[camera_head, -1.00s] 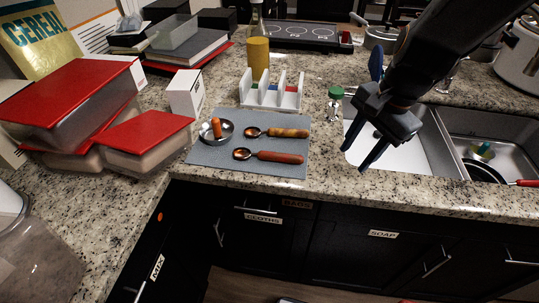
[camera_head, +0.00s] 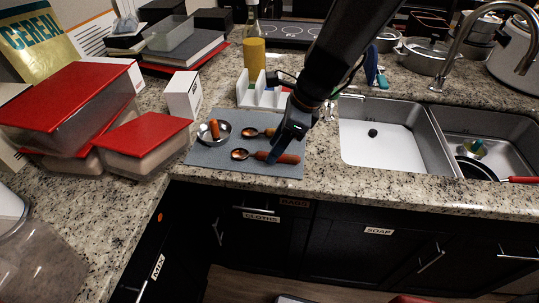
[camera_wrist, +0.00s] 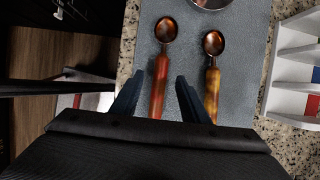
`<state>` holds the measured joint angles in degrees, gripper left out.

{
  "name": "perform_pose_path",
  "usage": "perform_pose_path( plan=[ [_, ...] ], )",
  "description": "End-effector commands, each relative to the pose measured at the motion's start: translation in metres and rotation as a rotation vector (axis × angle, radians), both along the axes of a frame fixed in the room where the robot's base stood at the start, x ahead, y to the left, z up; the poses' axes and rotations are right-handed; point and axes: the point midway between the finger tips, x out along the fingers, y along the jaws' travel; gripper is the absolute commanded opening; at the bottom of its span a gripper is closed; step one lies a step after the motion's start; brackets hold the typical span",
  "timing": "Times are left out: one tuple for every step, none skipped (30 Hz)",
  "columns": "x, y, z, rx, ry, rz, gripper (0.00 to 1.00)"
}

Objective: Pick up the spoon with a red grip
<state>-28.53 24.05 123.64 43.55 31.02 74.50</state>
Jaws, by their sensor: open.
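The spoon with a red grip (camera_head: 262,156) lies on a grey mat (camera_head: 222,161) near the counter's front edge. In the wrist view its red grip (camera_wrist: 159,83) points toward me and lies between my open fingertips. A second spoon with a yellow-brown grip (camera_wrist: 211,88) lies parallel to it, on the right in the wrist view, beside my right finger. In the wrist view my gripper (camera_wrist: 153,88) is open and empty. I cannot tell its exact height above the grip.
A metal bowl (camera_head: 207,139) with an orange-brown object (camera_head: 214,128) sits on the mat's left. A white divided rack (camera_head: 249,97) stands behind. Red-lidded boxes (camera_head: 146,135) are at left, and the sink (camera_head: 380,143) is at right.

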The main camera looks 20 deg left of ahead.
Motion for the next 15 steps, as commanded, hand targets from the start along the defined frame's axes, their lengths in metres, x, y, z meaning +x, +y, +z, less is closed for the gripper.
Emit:
perform_pose_path(
  plan=[
    [-0.001, 0.003, -0.006, 0.000, 0.003, -0.001, 0.41],
    [-0.001, 0.004, -0.009, -0.001, 0.002, 0.001, 0.41],
    [-0.001, 0.006, -0.013, 0.000, 0.002, 0.001, 0.41],
    [-0.001, 0.007, -0.015, 0.000, 0.001, 0.000, 0.41],
    [-0.001, 0.007, -0.016, 0.000, 0.001, 0.000, 0.41],
    [-0.001, 0.008, -0.018, 0.000, 0.000, 0.001, 0.41],
    [-0.001, 0.008, -0.019, 0.000, 0.000, 0.001, 0.41],
    [-0.001, 0.008, -0.019, 0.000, -0.001, 0.001, 0.41],
    [-0.001, 0.008, -0.019, 0.000, -0.002, 0.001, 0.41],
    [-0.001, 0.008, -0.019, 0.000, -0.002, 0.001, 0.41],
    [-0.001, 0.008, -0.019, 0.000, -0.002, 0.001, 0.41],
    [-0.001, 0.008, -0.019, 0.000, -0.001, 0.001, 0.41],
    [-0.001, 0.008, -0.019, 0.000, -0.001, 0.001, 0.41],
    [-0.001, 0.008, -0.019, 0.000, -0.001, 0.001, 0.38],
    [-0.001, 0.008, -0.019, 0.000, -0.001, 0.001, 0.31]
  ],
)
